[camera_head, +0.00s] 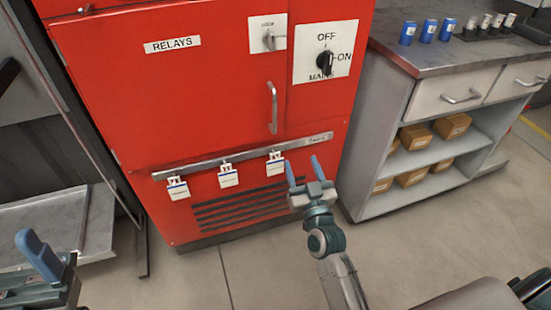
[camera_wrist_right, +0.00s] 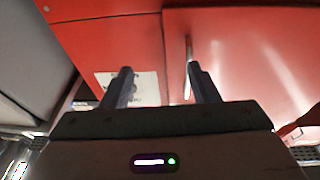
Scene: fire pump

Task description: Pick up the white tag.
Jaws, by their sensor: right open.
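Three white tags hang in a row from a metal rail on the red cabinet: a left one (camera_head: 178,188), a middle one (camera_head: 228,176) and a right one (camera_head: 275,163). Each has a dark stripe or print. My right gripper (camera_head: 303,164) is open and empty, its blue fingers pointing up just right of the right tag, apart from it in the picture. In the right wrist view its fingers (camera_wrist_right: 162,82) show against the red cabinet, and I make out no hanging tag there. My left gripper (camera_head: 40,257) shows only partly at the lower left, one blue finger visible.
The red cabinet (camera_head: 225,90) has the rail (camera_head: 200,166), a handle (camera_head: 272,108) and a rotary switch (camera_head: 325,63). A grey workbench (camera_head: 440,60) with blue cylinders on top and boxes on its shelves stands right. Floor in front is clear.

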